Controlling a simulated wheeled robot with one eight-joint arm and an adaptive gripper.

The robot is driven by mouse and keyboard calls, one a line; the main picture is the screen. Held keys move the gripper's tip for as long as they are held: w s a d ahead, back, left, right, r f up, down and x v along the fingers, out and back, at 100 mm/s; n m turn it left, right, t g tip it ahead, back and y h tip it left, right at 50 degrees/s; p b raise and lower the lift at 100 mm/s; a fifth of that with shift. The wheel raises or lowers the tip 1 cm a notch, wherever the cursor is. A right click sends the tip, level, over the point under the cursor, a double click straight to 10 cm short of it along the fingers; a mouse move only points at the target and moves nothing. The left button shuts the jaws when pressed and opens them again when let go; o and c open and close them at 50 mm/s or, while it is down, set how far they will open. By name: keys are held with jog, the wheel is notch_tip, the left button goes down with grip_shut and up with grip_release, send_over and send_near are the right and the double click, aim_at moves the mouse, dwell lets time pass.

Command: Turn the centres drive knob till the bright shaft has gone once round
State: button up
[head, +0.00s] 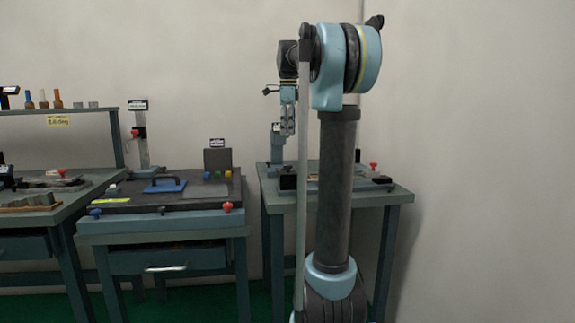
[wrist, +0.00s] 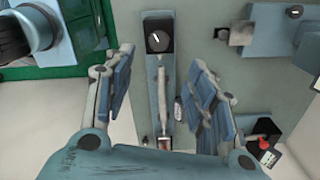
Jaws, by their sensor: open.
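In the wrist view a round black knob (wrist: 157,39) with a white mark sits on a dark block at the far end of a narrow blue-grey base. A bright shaft (wrist: 163,88) runs along the base from near this block. It looks like the centres fixture, though I read no label. My gripper (wrist: 163,60) is open and empty, its padded fingers on either side of the shaft in the picture and apart from the knob. In the head view my gripper (head: 288,125) hangs over the right bench (head: 382,195); my arm hides much of that bench.
In the wrist view a blue-grey block (wrist: 272,32) with dark parts stands at the upper right, and a red knob (wrist: 264,126) at the lower right.

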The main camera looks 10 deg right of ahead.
aim_at(288, 169)
notch_tip(288, 169, down, 13)
jog(key=shift+f, duration=0.15)
dwell(0.4)
jog(key=c, duration=1.1)
